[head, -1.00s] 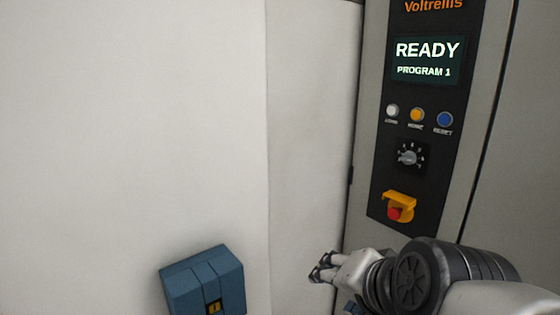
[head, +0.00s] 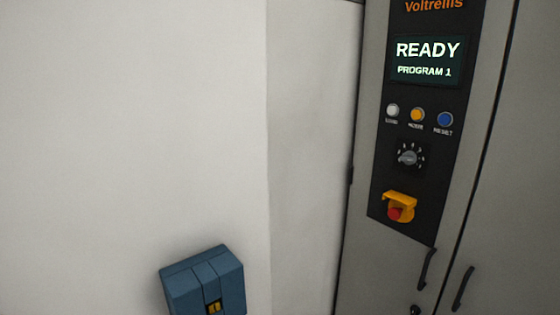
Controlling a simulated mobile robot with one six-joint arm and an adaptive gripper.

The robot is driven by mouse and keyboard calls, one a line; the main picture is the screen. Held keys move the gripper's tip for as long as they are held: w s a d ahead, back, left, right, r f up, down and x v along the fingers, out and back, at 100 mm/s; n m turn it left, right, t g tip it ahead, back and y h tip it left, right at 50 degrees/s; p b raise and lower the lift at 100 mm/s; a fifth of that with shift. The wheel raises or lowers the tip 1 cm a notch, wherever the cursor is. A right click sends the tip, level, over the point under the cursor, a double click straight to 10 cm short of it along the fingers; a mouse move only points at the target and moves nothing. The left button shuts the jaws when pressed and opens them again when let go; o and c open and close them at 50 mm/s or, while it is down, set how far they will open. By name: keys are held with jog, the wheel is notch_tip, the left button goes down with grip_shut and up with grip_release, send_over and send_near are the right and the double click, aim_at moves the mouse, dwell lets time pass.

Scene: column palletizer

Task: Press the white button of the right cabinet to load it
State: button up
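The cabinet (head: 380,255) stands at the right of the head view, with a black control panel (head: 385,222) on its front. The white button (head: 392,110) is the leftmost of a row of three, beside an orange button (head: 417,115) and a blue button (head: 445,119). The screen (head: 428,60) above them reads READY, PROGRAM 1. My gripper is out of view, and nothing covers the button.
Below the buttons are a rotary knob (head: 408,157) and a red emergency stop (head: 395,214) under a yellow guard (head: 402,198). Dark handles (head: 427,268) sit low on the cabinet doors. A blue box (head: 190,288) is at lower left, before a pale wall (head: 130,130).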

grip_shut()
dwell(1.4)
